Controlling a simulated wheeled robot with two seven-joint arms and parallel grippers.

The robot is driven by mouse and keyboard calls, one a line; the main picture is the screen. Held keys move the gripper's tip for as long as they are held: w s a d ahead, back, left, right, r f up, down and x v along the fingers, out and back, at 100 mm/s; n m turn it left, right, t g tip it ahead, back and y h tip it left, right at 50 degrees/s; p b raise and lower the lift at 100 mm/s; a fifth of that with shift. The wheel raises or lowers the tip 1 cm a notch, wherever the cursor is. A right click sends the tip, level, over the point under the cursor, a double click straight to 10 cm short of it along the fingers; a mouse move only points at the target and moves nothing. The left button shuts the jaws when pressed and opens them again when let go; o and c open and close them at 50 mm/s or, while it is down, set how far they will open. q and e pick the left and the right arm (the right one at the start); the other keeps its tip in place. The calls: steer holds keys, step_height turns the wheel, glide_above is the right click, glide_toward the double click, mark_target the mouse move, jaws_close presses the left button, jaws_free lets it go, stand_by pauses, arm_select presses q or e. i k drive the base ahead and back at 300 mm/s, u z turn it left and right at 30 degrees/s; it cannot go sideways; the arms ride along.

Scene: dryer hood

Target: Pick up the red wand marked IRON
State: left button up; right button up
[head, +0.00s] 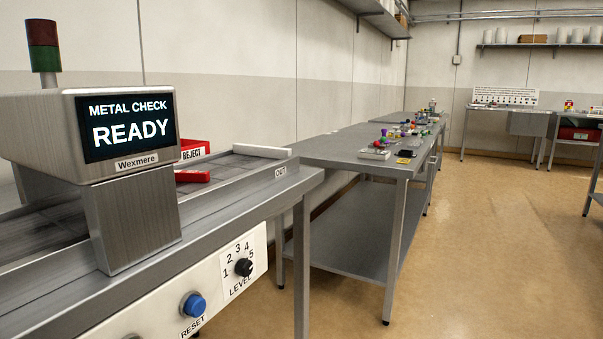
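No wand with a readable IRON mark shows in the head view. A short red bar-like piece (193,176) is at the conveyor just right of the metal-check housing; I cannot tell whether it is a wand or part of something else. Several small coloured items (405,133) are on the grey table further back, too small to read any marking. Neither of my grippers is in view.
The metal-check machine (130,225) reads READY and stands over the conveyor at the left. A red REJECT bin (193,149) is behind it. The long grey table (335,150) continues beyond. Open floor (480,250) lies at the right. More benches (505,112) stand at the back wall.

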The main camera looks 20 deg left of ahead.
mark_target(180, 176)
steer(key=z, duration=0.8)
steer(key=i, duration=1.35)
steer(key=u, duration=2.85)
